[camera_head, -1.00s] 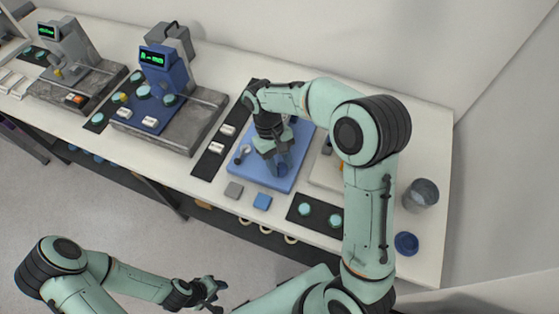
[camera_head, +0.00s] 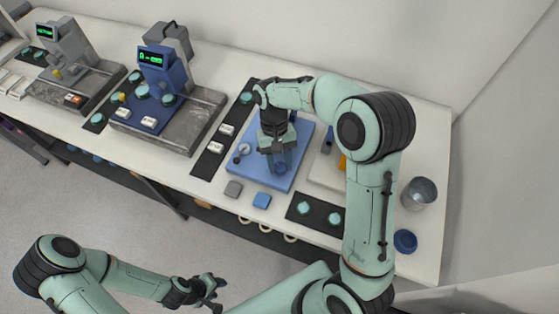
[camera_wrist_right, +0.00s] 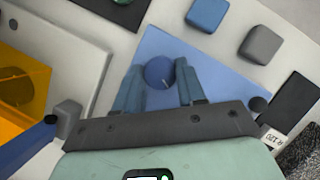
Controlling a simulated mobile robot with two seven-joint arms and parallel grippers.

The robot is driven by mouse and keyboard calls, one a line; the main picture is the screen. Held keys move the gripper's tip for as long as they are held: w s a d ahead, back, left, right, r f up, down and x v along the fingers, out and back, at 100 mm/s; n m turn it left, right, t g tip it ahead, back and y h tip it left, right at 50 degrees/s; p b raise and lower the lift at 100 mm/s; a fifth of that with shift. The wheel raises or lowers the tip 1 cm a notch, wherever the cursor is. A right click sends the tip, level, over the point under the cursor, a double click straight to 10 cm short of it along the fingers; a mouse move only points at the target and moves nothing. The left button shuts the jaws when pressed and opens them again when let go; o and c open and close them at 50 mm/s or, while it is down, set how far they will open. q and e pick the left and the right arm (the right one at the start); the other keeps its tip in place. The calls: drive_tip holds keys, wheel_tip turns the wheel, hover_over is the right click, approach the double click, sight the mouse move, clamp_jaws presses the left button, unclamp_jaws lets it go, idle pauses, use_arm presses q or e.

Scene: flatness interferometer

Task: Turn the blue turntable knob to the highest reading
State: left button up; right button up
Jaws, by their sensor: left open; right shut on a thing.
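The blue turntable knob (camera_wrist_right: 159,73) is round with a pale pointer line and stands on the blue base plate (camera_wrist_right: 215,75). In the right wrist view it sits between the two blue fingers of my right gripper (camera_wrist_right: 160,88). In the head view my right gripper (camera_head: 281,160) is shut on the knob from above and hides most of it. The blue instrument's green display (camera_head: 156,57) is lit, but its text is too small to read surely. My left gripper (camera_head: 212,291) is open and empty, low in front of the bench.
Left of the blue plate are a blue instrument (camera_head: 165,72) and a grey one (camera_head: 67,45). A grey block (camera_head: 233,189) and a blue block (camera_head: 262,200) lie at the plate's front. A metal cup (camera_head: 419,194) and a blue round dish (camera_head: 405,241) stand at the right.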

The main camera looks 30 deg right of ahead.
drive_tip(key=o, duration=1)
use_arm(q)
drive_tip(key=shift+w+r+p, duration=0.8)
drive_tip(key=shift+w+r, duration=0.3)
drive_tip(key=shift+w, duration=0.15)
use_arm(e)
drive_tip(key=v, duration=1.3)
drive_tip(key=shift+w+r, duration=0.1)
drive_tip(key=shift+r, duration=0.05)
